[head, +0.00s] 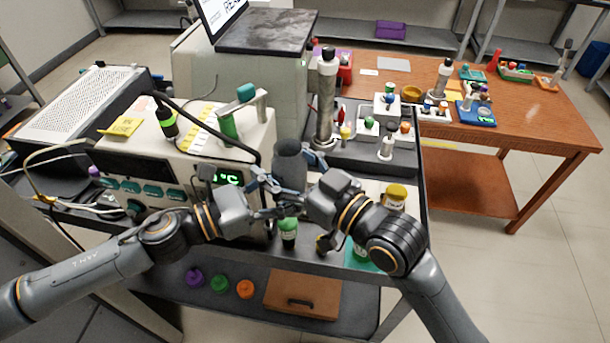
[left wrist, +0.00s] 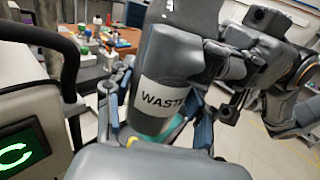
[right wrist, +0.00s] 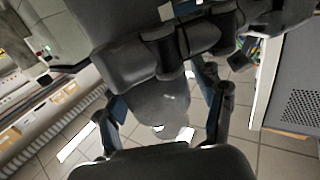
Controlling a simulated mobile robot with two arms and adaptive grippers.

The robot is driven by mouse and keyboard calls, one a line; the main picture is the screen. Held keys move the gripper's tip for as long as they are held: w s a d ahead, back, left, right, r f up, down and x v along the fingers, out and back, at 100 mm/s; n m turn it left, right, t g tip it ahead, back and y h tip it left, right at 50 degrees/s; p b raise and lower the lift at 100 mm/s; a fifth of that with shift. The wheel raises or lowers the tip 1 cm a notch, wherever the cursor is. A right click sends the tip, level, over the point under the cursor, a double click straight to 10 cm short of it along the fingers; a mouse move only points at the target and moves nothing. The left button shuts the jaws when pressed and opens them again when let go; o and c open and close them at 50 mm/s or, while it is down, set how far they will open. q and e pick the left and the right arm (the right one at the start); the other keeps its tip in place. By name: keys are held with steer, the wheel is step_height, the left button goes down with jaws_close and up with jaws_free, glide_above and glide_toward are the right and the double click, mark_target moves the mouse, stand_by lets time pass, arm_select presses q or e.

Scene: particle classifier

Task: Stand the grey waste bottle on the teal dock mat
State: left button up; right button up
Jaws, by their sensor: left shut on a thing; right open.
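The grey waste bottle (head: 289,158) is held up at the front of the bench, beside the white instrument. Its WASTE label shows in the left wrist view (left wrist: 160,98). My left gripper (head: 280,190) is shut on the bottle, with a finger on each side. My right gripper (head: 303,186) is open at the same bottle, its fingers on either side of the grey body in the right wrist view (right wrist: 160,105). Whether they touch it is unclear. The teal dock mat (head: 358,257) lies on the bench's front right, partly hidden by my right arm.
A green-capped dark bottle (head: 288,232) and a yellow-capped jar (head: 395,196) stand near the grippers. A tall grey cylinder (head: 326,95) and a rack of small vials (head: 390,110) stand behind. The instrument (head: 190,140) is close on the left.

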steer(key=shift+x, duration=1.25)
steer(key=shift+c, duration=0.4)
steer(key=c, duration=1.2)
steer(key=shift+c, duration=0.4)
arm_select(q)
steer(key=shift+w+a, duration=0.15)
steer(key=shift+w, duration=0.1)
arm_select(e)
jaws_close()
arm_select(q)
steer(key=o, duration=1.2)
steer(key=shift+r, duration=0.1)
steer(key=shift+o, duration=0.8)
steer(key=shift+s, duration=0.15)
steer(key=shift+s, duration=0.1)
